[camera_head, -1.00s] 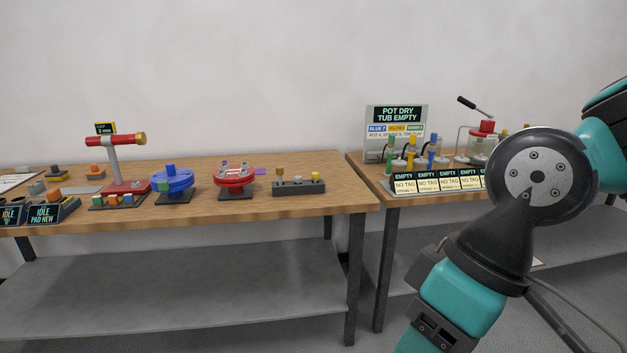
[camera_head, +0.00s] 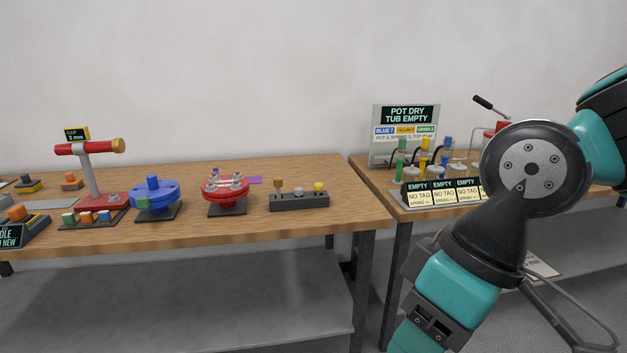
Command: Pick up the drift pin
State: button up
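A dark grey holder block (camera_head: 299,203) stands on the left bench, near its right end. A tan-topped piece (camera_head: 278,186), a small pale piece and a yellow-topped piece (camera_head: 318,188) stick up from it. I cannot tell from this distance whether one of these is the drift pin, and I cannot single it out elsewhere. My arm fills the right side of the picture, in front of the right bench. My gripper is not in view.
On the left bench (camera_head: 340,223) stand a red flanged disc (camera_head: 225,190), a blue disc (camera_head: 154,197) and a red press-like stand (camera_head: 91,170). A gap separates it from the right bench, which holds a sign (camera_head: 405,130) and "NO TAG" blocks (camera_head: 443,194). Bare wood lies around the holder block.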

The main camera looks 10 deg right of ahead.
aim_at(317, 186)
jog(key=i, duration=1.85)
